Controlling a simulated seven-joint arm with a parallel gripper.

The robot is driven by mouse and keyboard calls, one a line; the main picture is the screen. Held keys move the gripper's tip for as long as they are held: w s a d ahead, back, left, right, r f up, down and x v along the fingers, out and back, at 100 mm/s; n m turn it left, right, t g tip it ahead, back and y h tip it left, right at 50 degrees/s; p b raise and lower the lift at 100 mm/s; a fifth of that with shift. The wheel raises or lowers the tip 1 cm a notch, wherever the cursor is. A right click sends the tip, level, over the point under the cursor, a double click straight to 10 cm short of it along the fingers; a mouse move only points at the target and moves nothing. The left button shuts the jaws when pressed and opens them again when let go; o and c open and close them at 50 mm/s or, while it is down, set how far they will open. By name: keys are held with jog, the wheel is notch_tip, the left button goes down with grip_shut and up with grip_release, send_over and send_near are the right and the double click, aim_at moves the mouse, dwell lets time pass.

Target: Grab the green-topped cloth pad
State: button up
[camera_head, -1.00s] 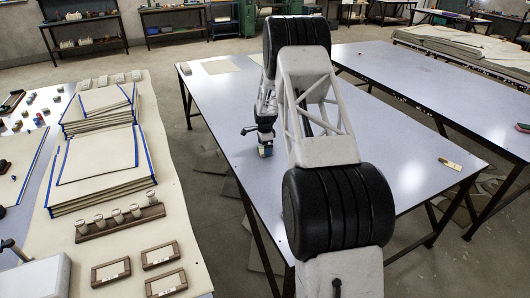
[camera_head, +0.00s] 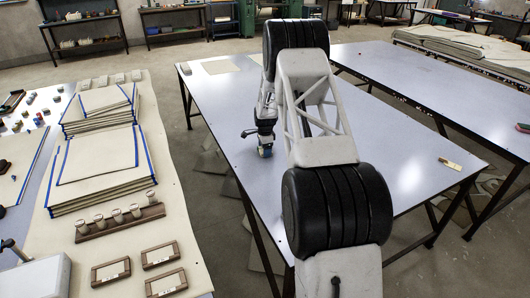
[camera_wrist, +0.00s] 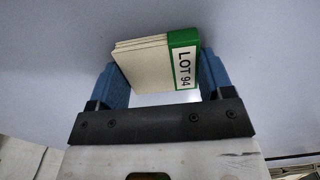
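The cloth pad (camera_wrist: 145,64) shows in the wrist view as a cream block of folded layers with a green band and a white "LOT 94" label at its right end. My gripper (camera_wrist: 164,82) has two blue fingers spread wide, one on each side of the pad. The pad nearly fills the gap; I cannot tell whether the fingers touch it. In the head view my gripper (camera_head: 265,150) is low over the left part of the middle table (camera_head: 222,110), and the pad cannot be made out there.
A flat cream sheet (camera_head: 219,66) and a small grey block (camera_head: 186,69) lie at the table's far left corner. A small brass-coloured piece (camera_head: 450,164) lies at the right edge. The left bench holds cloth stacks (camera_head: 98,165) and a wooden rack (camera_head: 120,222).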

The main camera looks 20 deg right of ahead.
jog(key=shift+c, duration=1)
jog(key=shift+r, duration=0.1)
jog(key=shift+r, duration=0.75)
notch_tip(320, 180, up, 2)
jog(key=shift+s, duration=0.1)
jog(key=s+a, duration=0.1)
jog(key=s, duration=0.4)
jog(key=s+a+r, duration=0.1)
jog(key=s+a, duration=0.1)
jog(key=s, duration=0.3)
jog(key=s+a, duration=0.1)
jog(key=s, duration=0.4)
jog(key=shift+a+r, duration=0.15)
jog(key=shift+a, duration=0.2)
